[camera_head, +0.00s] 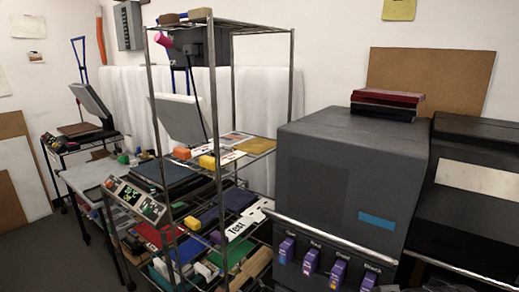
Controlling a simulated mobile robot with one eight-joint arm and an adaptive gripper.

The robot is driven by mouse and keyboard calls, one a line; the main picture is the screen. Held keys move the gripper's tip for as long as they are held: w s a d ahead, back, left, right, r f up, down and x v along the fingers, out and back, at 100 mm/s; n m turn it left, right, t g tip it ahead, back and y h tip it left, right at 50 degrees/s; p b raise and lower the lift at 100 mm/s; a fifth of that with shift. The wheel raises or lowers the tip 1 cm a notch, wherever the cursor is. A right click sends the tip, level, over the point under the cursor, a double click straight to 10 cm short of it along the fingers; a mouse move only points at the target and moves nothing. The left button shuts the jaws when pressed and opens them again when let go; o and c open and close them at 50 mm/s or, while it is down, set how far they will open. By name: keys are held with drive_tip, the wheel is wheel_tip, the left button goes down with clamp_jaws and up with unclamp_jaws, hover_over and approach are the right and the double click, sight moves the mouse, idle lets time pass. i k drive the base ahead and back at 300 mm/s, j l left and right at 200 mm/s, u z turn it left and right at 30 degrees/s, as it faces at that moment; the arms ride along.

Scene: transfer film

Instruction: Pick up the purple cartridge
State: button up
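Several purple-blue cartridges sit in a row along the lower front of the large dark grey printer (352,165). The leftmost cartridge (286,250) is blue-violet. To its right are a cartridge with a reddish and white mark (311,261) and one with an orange-yellow mark (338,273). The rightmost cartridge (368,281) is partly cut off by the bottom edge of the picture. White labels sit on the printer above them, too small to read surely. I cannot tell which one is the named purple cartridge. My gripper is not in view.
Red and dark boxes (387,99) lie on the printer top. Another dark machine (470,200) stands at the right. Bare floor (45,250) shows at the lower left.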

sight(310, 262)
drive_tip(key=i+j+z, duration=0.1)
drive_tip(key=j+z, duration=0.25)
drive_tip(key=j, duration=0.8)
drive_tip(key=j+z, duration=0.3)
drive_tip(key=j, duration=0.9)
